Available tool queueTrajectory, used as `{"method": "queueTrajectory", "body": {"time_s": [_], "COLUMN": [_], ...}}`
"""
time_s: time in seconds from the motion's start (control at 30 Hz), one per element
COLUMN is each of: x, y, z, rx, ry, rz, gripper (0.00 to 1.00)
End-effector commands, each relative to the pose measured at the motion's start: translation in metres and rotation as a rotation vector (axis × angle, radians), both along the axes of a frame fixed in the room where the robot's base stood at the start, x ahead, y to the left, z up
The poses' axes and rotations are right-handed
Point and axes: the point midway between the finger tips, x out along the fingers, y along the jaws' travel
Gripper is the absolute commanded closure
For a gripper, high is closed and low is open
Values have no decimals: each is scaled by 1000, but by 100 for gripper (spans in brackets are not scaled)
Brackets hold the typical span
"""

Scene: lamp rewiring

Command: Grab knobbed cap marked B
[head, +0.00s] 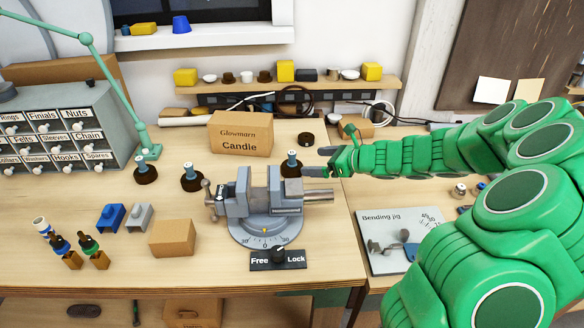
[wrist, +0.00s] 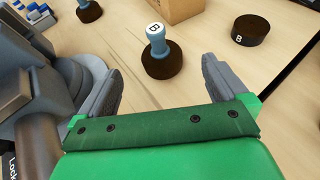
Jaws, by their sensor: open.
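The knobbed cap marked B (wrist: 157,47) stands upright on the bench in the wrist view, a blue-grey knob with a white B top on a dark round base. In the head view the cap (head: 291,166) stands just behind the vise, left of my gripper (head: 318,162). My gripper (wrist: 162,68) is open and empty, and the cap is just beyond the fingertips, roughly centred between them. A flat dark disc (wrist: 250,32), also marked B, lies to the right and has no knob. Two other knobbed caps (head: 191,179) (head: 145,172) stand farther left.
The grey vise (head: 262,200) stands close by on the left of my gripper in the wrist view. The Glowmarn Candle box (head: 240,136) is behind the cap. A bending jig board (head: 400,262) lies at right. Some bare bench shows between the disc and the cap.

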Motion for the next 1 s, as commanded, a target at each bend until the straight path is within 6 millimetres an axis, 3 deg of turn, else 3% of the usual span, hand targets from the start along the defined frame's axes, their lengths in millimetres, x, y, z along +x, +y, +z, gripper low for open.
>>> {"method": "queueTrajectory", "body": {"time_s": [0.2, 0.73, 1.0], "x": [0, 16, 29], "y": [1, 25, 49], "z": [-25, -36, -42], "rx": [0, -1, 1], "ry": [2, 1, 1], "rz": [1, 0, 3], "gripper": [0, 0, 0]}}
